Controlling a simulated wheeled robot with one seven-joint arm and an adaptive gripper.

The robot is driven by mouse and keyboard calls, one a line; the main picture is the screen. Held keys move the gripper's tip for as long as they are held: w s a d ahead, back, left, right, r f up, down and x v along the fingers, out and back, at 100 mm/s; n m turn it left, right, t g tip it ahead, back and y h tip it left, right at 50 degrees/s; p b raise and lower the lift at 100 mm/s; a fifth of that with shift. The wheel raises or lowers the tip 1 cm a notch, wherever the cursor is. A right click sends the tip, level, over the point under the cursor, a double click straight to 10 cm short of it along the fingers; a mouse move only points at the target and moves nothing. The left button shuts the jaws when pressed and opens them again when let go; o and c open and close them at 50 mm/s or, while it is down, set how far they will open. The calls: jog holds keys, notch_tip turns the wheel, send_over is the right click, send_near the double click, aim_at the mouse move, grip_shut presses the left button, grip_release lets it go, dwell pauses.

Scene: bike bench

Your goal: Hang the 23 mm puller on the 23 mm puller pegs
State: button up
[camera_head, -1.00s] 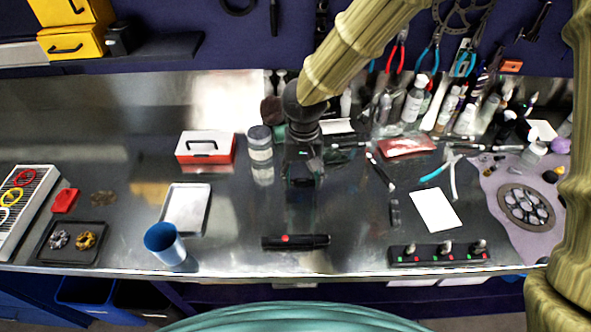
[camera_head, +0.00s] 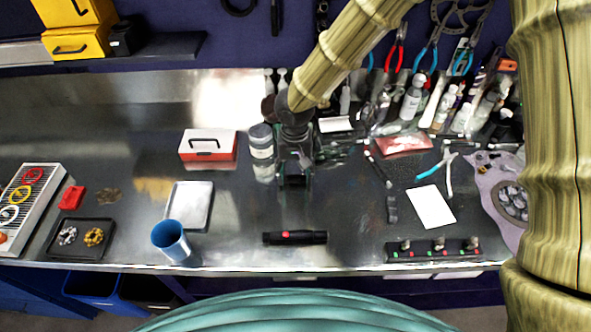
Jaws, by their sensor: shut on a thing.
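My gripper (camera_head: 295,180) points down over the middle of the bench, seen from above and behind. It is shut on a small dark thing; its shape is mostly hidden by the gripper, so I cannot tell whether it is the 23 mm puller. I cannot make out any label reading 23 mm. Several tools hang at the upper right of the dark wall panel, among them red-handled pliers (camera_head: 397,50) and blue-handled pliers (camera_head: 427,58). I cannot tell which pegs are the 23 mm puller pegs.
A black bar with a red mark (camera_head: 295,238) lies at the front. A black rack (camera_head: 434,252), blue cup (camera_head: 170,240), grey tray (camera_head: 189,205) and red-white box (camera_head: 208,150) surround the centre. Bottles (camera_head: 412,100) crowd the back right. Bare bench lies left of centre.

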jog(key=shift+f, duration=0.3)
jog(key=o, duration=1.1)
jog(key=shift+c, duration=0.2)
jog(key=shift+r, duration=0.1)
notch_tip(320, 180, up, 11)
jog(key=b, duration=0.3)
jog(key=shift+w+d+b, duration=0.15)
jog(key=shift+d+b, duration=0.05)
jog(key=shift+b, duration=0.1)
